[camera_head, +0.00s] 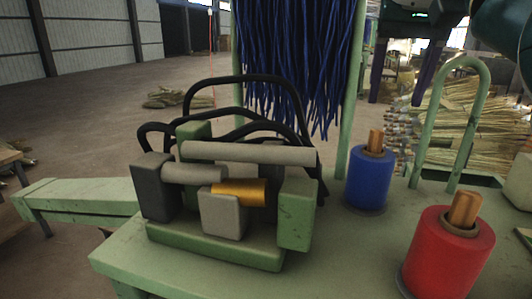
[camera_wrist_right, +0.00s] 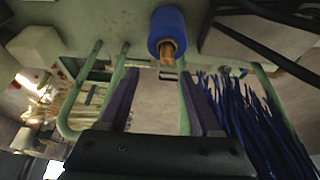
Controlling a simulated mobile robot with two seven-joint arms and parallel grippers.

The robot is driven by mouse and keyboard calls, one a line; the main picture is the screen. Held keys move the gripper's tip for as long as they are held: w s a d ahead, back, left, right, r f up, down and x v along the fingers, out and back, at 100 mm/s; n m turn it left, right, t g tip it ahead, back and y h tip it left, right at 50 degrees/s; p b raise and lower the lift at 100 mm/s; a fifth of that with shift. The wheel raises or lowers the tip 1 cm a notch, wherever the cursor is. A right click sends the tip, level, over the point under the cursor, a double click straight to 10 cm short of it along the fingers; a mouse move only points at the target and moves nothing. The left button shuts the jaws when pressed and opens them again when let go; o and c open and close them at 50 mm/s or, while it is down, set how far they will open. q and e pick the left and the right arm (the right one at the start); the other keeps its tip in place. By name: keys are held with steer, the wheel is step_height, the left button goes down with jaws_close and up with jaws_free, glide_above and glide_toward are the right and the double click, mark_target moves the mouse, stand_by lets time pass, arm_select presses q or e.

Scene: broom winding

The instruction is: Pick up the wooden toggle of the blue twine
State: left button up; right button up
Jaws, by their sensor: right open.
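The blue twine is a spool (camera_head: 368,183) standing upright on the green bench, with its short wooden toggle (camera_head: 375,139) sticking up from the top. In the right wrist view the blue spool (camera_wrist_right: 165,22) is at the top centre, and its toggle (camera_wrist_right: 167,60) points down the picture, toward the space between the fingers. My right gripper (camera_head: 400,84) is at the upper right of the head view, open and empty, above and apart from the toggle. Its two purple fingers (camera_wrist_right: 157,76) also show in the right wrist view. My left gripper is not in view.
A red twine spool (camera_head: 447,255) with its own wooden toggle (camera_head: 464,208) stands at the front right. A green hooped frame (camera_head: 427,125) rises right of the blue spool. A roller machine with black cables (camera_head: 230,200) stands to the left. Blue bristles (camera_head: 290,60) hang behind.

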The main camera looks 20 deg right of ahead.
mark_target(378, 130)
steer(key=w+f+p, duration=0.2)
steer(key=f, duration=0.1)
steer(key=shift+w+d+f, duration=0.15)
steer(key=shift+w+f, duration=0.1)
steer(key=p+x, duration=0.2)
steer(key=x, duration=0.2)
steer(key=shift+s+f, duration=0.1)
steer(key=shift+f, duration=0.05)
steer(key=shift+w+f, duration=0.2)
steer(key=shift+f, duration=0.25)
steer(key=c, duration=0.3)
jaws_close()
